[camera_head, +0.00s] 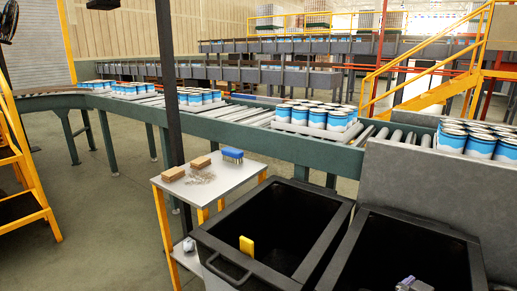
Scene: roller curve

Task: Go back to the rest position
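Neither of my grippers can be made out in the head view. A small grey-purple shape (413,285) shows at the bottom edge, in front of the right bin. It is cut off, and I cannot tell what it is. No held object is visible.
Two dark open bins stand in front, a left one (215,246) with a yellow piece (246,245) at its rim and a right one (465,248). A small table (218,180) holds two brown blocks and a blue brush (232,155). Behind, a roller conveyor (240,131) carries blue-white cans (315,117).

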